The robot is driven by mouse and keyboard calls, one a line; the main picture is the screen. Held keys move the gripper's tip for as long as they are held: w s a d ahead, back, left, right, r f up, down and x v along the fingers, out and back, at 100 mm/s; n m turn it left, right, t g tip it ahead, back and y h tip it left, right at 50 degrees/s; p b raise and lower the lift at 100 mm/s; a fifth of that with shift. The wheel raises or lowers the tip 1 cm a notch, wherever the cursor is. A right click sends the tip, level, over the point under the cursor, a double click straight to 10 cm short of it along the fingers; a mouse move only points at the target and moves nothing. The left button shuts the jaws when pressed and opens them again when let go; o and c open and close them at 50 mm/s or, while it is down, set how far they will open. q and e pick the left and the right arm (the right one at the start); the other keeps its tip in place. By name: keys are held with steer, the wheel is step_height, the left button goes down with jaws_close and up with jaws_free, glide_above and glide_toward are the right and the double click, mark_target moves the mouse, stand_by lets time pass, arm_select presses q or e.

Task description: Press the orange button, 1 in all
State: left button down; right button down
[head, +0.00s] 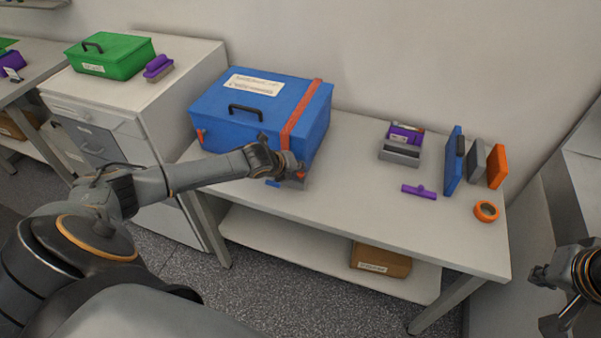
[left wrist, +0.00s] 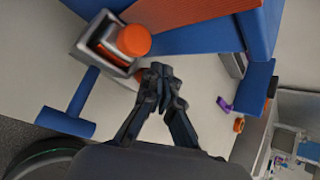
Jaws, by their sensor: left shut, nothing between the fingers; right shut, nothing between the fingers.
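The orange button (left wrist: 132,40) is a round cap on a small grey box (left wrist: 92,57) in the left wrist view. In the head view the grey box (head: 292,184) sits at the table's front edge before the blue toolbox, largely hidden behind my left gripper. My left gripper (head: 294,165) is shut and empty, close to the button. In the left wrist view its fingertips (left wrist: 160,72) show just beside and below the button; I cannot tell whether they touch it. My right gripper (head: 537,276) is shut and empty at the far right, beyond the table's end.
The blue toolbox (head: 225,105) with an orange strap stands behind the grey box. A blue T-shaped piece (left wrist: 72,118) lies beside the box. A purple tool (head: 420,191), an orange ring (head: 486,211) and upright panels (head: 453,165) occupy the table's right side. The table's middle is clear.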

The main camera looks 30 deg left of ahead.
mark_target(298, 174)
arm_select(q)
steer(key=shift+f+b, duration=0.3)
steer(key=shift+f, duration=0.25)
stand_by(0.6)
steer(key=shift+r, duration=0.15)
steer(key=shift+r+p, duration=0.85)
steer(key=shift+p, duration=0.15)
step_height(298, 174, up, 5)
steer(key=p, duration=0.4)
steer(key=shift+p, duration=0.4)
